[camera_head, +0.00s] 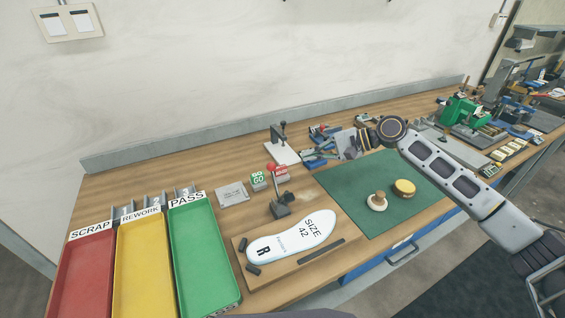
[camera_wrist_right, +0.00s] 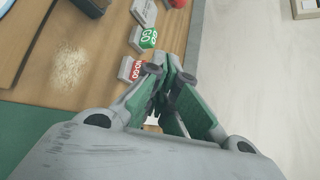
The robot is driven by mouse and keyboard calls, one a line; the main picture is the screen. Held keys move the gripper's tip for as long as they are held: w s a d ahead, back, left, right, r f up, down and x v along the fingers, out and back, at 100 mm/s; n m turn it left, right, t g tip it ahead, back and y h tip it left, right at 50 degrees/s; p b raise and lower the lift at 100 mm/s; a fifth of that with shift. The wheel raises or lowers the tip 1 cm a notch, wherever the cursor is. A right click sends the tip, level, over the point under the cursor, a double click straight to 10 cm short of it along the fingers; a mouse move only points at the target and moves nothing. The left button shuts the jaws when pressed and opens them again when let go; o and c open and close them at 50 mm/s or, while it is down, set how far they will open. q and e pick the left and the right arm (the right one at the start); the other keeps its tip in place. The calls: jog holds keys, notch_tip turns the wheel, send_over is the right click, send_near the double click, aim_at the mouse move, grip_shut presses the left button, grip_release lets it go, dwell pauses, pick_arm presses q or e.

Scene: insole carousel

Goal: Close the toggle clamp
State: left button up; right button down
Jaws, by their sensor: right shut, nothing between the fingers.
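The toggle clamp (camera_head: 281,206) stands at the back edge of the wooden insole board, dark, with its lever upright and a red knob (camera_head: 271,167) on top. The white insole marked R, SIZE 42 (camera_head: 290,240) lies on the board. My right gripper (camera_head: 309,156) is shut and empty, behind and to the right of the clamp, apart from it. Its fingertips show in the wrist view (camera_wrist_right: 172,76) beside the NO GO block (camera_wrist_right: 132,70). My left gripper is not in view.
GO (camera_head: 257,181) and NO GO blocks and a grey plate (camera_head: 231,194) stand near the clamp. A white-based stand (camera_head: 281,151) is behind. Red, yellow and green trays (camera_head: 205,255) are at left. A green mat (camera_head: 345,190) with two round items lies at right.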

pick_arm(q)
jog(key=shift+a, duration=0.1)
pick_arm(e)
jog(key=s+a+f, duration=0.1)
jog(key=a+f, duration=0.1)
jog(key=a, duration=0.7)
dwell(1.1)
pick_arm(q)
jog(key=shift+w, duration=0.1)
pick_arm(e)
jog(key=shift+f, duration=0.1)
jog(key=shift+s, duration=0.1)
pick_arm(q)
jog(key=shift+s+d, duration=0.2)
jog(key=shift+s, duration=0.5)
pick_arm(e)
jog(key=shift+s, duration=0.15)
